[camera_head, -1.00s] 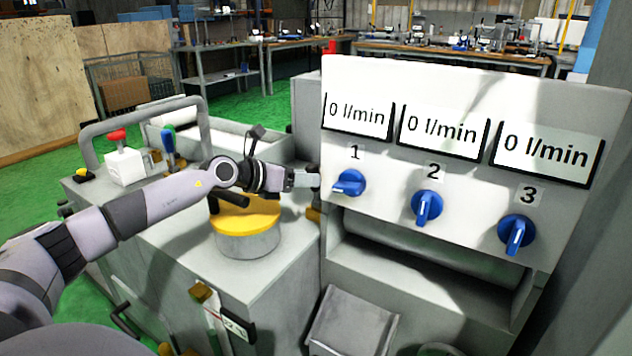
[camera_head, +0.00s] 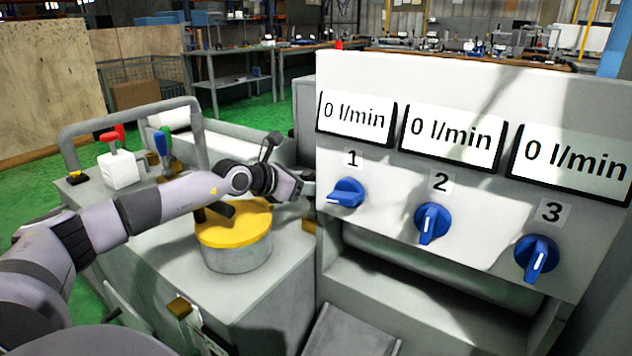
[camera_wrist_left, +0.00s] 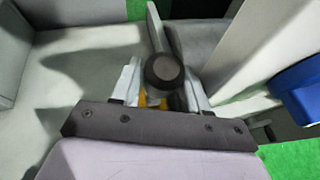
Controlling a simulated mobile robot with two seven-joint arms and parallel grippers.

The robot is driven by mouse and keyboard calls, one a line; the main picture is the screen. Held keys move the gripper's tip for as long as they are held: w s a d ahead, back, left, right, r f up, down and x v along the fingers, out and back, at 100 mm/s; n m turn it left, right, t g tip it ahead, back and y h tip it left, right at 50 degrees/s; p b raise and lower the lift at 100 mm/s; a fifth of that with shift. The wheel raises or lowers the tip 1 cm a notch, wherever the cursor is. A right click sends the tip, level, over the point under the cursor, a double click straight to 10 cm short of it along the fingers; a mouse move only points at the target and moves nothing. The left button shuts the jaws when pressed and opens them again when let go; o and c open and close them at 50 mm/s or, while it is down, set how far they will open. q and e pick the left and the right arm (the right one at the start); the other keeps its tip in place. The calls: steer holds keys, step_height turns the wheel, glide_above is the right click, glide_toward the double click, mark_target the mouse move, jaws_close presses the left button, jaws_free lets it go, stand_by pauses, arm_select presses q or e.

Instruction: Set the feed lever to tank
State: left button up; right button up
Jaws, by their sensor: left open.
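My left gripper (camera_head: 306,188) is at the left side of the grey panel, near blue knob 1 (camera_head: 346,193). In the left wrist view its fingers (camera_wrist_left: 165,88) are apart. A dark round knob (camera_wrist_left: 164,71) sits between them, apparently the end of a lever; I cannot tell whether the fingers touch it. Some brass-coloured metal shows below the knob. In the head view the gripper hides this knob, and no tank label is readable. A brass-coloured part (camera_head: 310,224) shows just below the gripper. My right gripper is not in view.
The panel has blue knob 2 (camera_head: 432,223) and blue knob 3 (camera_head: 537,259) under displays reading 0 l/min. A yellow-topped drum (camera_head: 236,226) stands below my left forearm. A white box with a red-topped lever (camera_head: 120,168) and a grey tube rail (camera_head: 130,113) are at the left.

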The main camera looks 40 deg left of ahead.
arm_select(q)
steer(key=shift+w, duration=0.15)
jaws_close()
steer(key=shift+r+p, duration=0.3)
steer(key=shift+p, duration=0.25)
steer(key=w+g+p, duration=0.1)
steer(key=p, duration=0.1)
steer(key=g+p, duration=0.1)
steer(key=p, duration=0.1)
steer(key=shift+w+a+r, duration=0.15)
steer(key=shift+w+r, duration=0.1)
steer(key=shift+w, duration=0.15)
steer(key=shift+w+f+n+g+p, duration=0.2)
steer(key=shift+w+n+g+p, duration=0.1)
steer(key=shift+p, duration=0.3)
jaws_free()
steer(key=shift+f, duration=0.15)
